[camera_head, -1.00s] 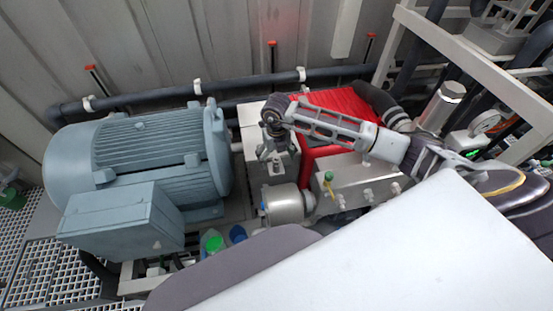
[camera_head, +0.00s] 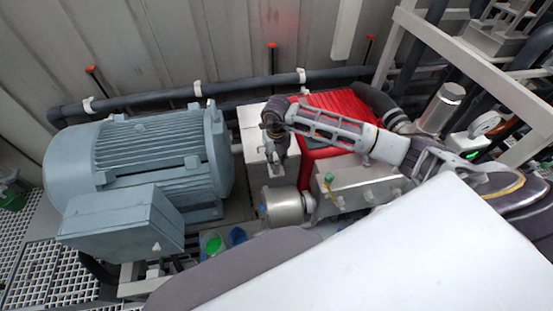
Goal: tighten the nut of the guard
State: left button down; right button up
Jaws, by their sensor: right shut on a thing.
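My right gripper (camera_head: 278,167) points down at the pale box-shaped guard (camera_head: 254,145) between the blue-grey motor and the red housing. Its wrist and fingers cover part of the guard's right side. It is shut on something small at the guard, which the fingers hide. The nut itself cannot be made out. My left gripper is not in view.
The large blue-grey motor (camera_head: 150,160) stands left of the guard. The red housing (camera_head: 340,110) and a metal block (camera_head: 360,182) are to the right. A steel cylinder (camera_head: 284,206) sits just in front of the gripper. Dark pipes (camera_head: 235,88) run along the wall behind.

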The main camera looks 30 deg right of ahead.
aim_at(277, 161)
grip_shut()
jog(key=shift+m+p, duration=0.95)
jog(key=shift+m, duration=2.35)
jog(key=m+p, duration=0.2)
jog(key=m, duration=0.4)
jog(key=o, duration=2)
grip_release()
jog(key=shift+r, duration=0.1)
jog(key=shift+r+p, duration=1.9)
jog(key=shift+r, duration=0.55)
jog(key=shift+f, duration=0.1)
